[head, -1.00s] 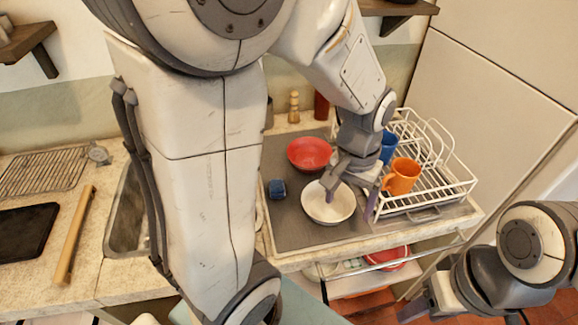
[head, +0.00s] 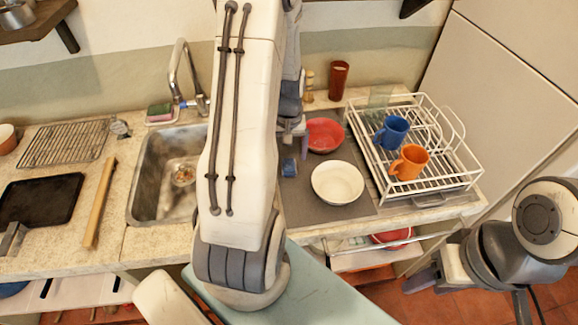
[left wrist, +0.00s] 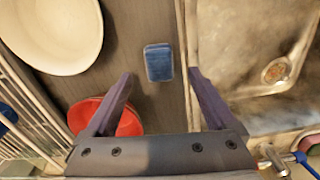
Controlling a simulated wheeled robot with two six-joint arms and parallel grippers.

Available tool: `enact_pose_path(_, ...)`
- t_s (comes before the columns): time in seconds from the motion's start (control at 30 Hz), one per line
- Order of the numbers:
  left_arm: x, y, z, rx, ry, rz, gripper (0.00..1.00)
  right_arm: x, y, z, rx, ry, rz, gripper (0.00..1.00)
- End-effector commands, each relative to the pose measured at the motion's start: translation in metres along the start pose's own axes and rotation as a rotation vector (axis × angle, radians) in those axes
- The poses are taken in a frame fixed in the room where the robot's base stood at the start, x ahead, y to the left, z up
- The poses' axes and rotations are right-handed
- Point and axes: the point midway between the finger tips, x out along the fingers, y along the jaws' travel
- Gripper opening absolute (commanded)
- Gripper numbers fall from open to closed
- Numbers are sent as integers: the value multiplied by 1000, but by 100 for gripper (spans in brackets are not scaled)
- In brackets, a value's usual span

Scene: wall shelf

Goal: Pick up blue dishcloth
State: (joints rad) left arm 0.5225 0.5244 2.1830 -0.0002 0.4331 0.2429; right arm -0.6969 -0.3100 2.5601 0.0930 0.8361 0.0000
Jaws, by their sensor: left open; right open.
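The blue dishcloth (head: 289,167) is a small folded block lying on the grey mat (head: 308,205), left of the white bowl (head: 338,182). In the left wrist view the dishcloth (left wrist: 158,62) shows just beyond and between the fingertips of my open, empty left gripper (left wrist: 161,76). In the head view my left gripper (head: 294,138) is behind the dishcloth, partly hidden by my arm. My right gripper (head: 424,286) is open and empty at the lower right, away from the counter top.
A red bowl (head: 324,134) stands behind the white one. A white dish rack (head: 462,178) with a blue mug (head: 392,132) and an orange mug (head: 408,162) is at the right. The sink (head: 150,185) lies left of the mat.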

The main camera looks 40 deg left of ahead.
Motion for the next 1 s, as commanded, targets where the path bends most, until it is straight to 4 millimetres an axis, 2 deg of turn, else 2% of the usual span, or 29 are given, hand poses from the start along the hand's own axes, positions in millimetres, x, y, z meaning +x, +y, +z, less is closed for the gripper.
enact_pose_path(0.2,26,1,-2,1,-6,-1,90,-12,-1,-1,0,0,0,50)
enact_pose_path(0.37,45,1,-2,1,-4,-1,90,-14,-1,-1,1,0,0,50)
enact_pose_path(0.67,49,1,-3,1,-1,0,90,-14,-1,-1,1,0,0,50)
enact_pose_path(0.7,49,1,-3,1,-1,0,75,-14,-1,-1,1,0,0,50)
enact_pose_path(0.9,48,1,-3,1,-1,0,0,-14,-1,-1,1,0,0,50)
enact_pose_path(1.0,48,1,-3,1,-1,0,0,-14,-1,-1,1,0,0,50)
